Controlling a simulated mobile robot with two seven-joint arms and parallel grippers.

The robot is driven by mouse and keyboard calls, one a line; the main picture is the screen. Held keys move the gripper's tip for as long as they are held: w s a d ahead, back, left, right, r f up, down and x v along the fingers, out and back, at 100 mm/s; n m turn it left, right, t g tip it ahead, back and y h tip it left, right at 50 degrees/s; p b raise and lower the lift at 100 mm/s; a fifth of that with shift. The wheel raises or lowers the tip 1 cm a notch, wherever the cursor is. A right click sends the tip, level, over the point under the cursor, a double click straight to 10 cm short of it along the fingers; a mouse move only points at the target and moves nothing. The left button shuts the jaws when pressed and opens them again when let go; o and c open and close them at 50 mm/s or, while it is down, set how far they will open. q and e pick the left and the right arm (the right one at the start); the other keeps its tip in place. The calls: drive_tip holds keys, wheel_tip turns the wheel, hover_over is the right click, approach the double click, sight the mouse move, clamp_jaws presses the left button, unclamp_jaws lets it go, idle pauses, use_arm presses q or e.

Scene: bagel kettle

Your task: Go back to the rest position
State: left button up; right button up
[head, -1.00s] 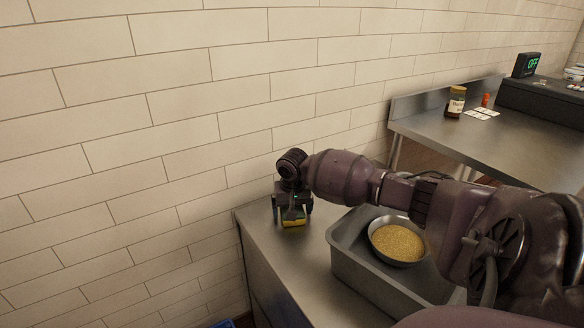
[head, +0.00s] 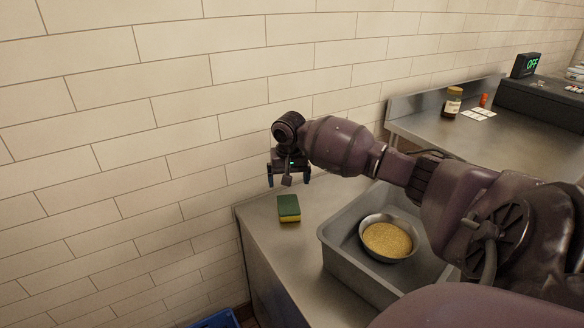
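My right gripper (head: 288,181) hangs in the air above the left end of the steel counter (head: 263,236), beside the tiled wall. Its two fingers point down and stand apart, with nothing between them. A green and yellow sponge (head: 289,208) lies on the counter just below the gripper, apart from it. My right arm reaches in from the right, over the grey tray. My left gripper is out of view.
A grey tray (head: 340,262) holding a metal bowl (head: 364,248) of yellowish grains stands right of the sponge. A second counter at the back right carries a jar (head: 453,101), white cards (head: 478,113) and a display reading OFF (head: 525,65). A blue crate (head: 217,320) shows at the bottom edge.

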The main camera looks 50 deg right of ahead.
drive_tip(key=shift+r, duration=0.5)
idle(0.3)
